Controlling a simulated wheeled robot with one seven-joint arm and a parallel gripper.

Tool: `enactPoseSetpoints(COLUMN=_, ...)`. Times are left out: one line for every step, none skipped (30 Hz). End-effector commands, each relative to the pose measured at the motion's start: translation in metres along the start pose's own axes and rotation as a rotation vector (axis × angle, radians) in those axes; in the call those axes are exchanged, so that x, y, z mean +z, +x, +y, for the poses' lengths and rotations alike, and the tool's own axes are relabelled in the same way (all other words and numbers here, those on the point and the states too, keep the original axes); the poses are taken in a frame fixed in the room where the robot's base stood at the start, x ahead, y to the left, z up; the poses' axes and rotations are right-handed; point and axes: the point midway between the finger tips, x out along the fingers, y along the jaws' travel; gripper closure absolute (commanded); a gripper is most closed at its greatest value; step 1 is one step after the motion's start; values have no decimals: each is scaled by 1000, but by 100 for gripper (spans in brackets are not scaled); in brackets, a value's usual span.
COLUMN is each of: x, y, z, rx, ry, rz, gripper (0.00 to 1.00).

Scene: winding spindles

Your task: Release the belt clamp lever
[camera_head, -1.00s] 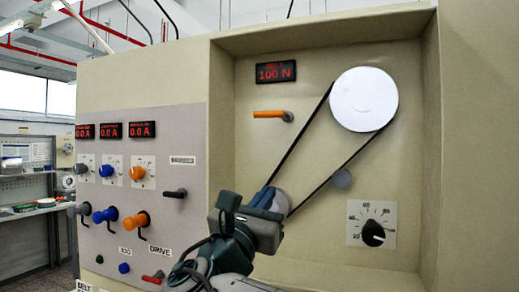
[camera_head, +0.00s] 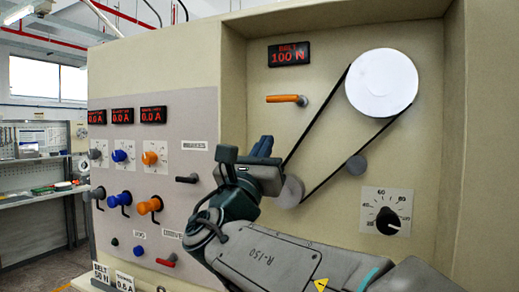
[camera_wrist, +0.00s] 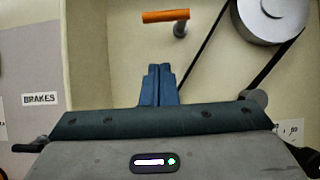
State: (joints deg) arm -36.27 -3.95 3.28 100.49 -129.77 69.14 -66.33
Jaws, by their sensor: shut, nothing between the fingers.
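The belt clamp lever is an orange horizontal handle (camera_head: 284,99) on a short grey pivot at its right end, on the recessed panel below the red "BELT 100 N" display (camera_head: 289,54). In the wrist view the lever (camera_wrist: 165,16) is at the top, above and ahead of the fingers. My gripper (camera_head: 264,143) is below the lever and apart from it. Its blue fingers (camera_wrist: 157,78) are together with nothing between them. The black belt (camera_head: 318,114) runs from a large white pulley (camera_head: 381,83) down to a small lower pulley (camera_head: 291,191), partly near my gripper.
A small idler (camera_head: 357,165) touches the belt's lower run, and a dial (camera_head: 388,220) sits lower right. The recess's left wall (camera_head: 232,95) stands beside my gripper.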

Motion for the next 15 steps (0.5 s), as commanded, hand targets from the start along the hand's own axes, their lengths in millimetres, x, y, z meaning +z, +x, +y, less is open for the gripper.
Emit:
enactPoseSetpoints(x=2, y=14, z=0, rx=-2, ry=-2, rz=1, gripper=100)
enactPoseSetpoints(x=2, y=21, z=0, rx=-3, ry=-2, rz=1, gripper=100)
enactPoseSetpoints(x=2, y=30, z=0, rx=-2, ry=-2, rz=1, gripper=100)
enactPoseSetpoints(x=2, y=36, z=0, rx=-2, ry=-2, rz=1, gripper=100)
enactPoseSetpoints(x=2, y=42, z=0, rx=-3, ry=-3, rz=1, gripper=100)
enactPoseSetpoints(x=2, y=49, z=0, rx=-2, ry=-1, rz=0, gripper=100)
enactPoseSetpoints(x=7, y=53, z=0, rx=-1, ry=0, rz=-1, gripper=100)
enactPoseSetpoints(x=12, y=56, z=0, rx=-1, ry=1, rz=-1, gripper=100)
enactPoseSetpoints(x=16, y=60, z=0, rx=-1, ry=1, rz=-1, gripper=100)
enactPoseSetpoints(x=18, y=63, z=0, rx=0, ry=1, rz=0, gripper=100)
enactPoseSetpoints(x=20, y=65, z=0, rx=1, ry=1, rz=1, gripper=100)
enactPoseSetpoints(x=23, y=68, z=0, rx=1, ry=1, rz=0, gripper=100)
enactPoseSetpoints(x=25, y=69, z=0, rx=1, ry=1, rz=0, gripper=100)
enactPoseSetpoints(x=26, y=70, z=0, rx=1, ry=0, rz=0, gripper=100)
enactPoseSetpoints(x=27, y=72, z=0, rx=1, ry=-1, rz=1, gripper=100)
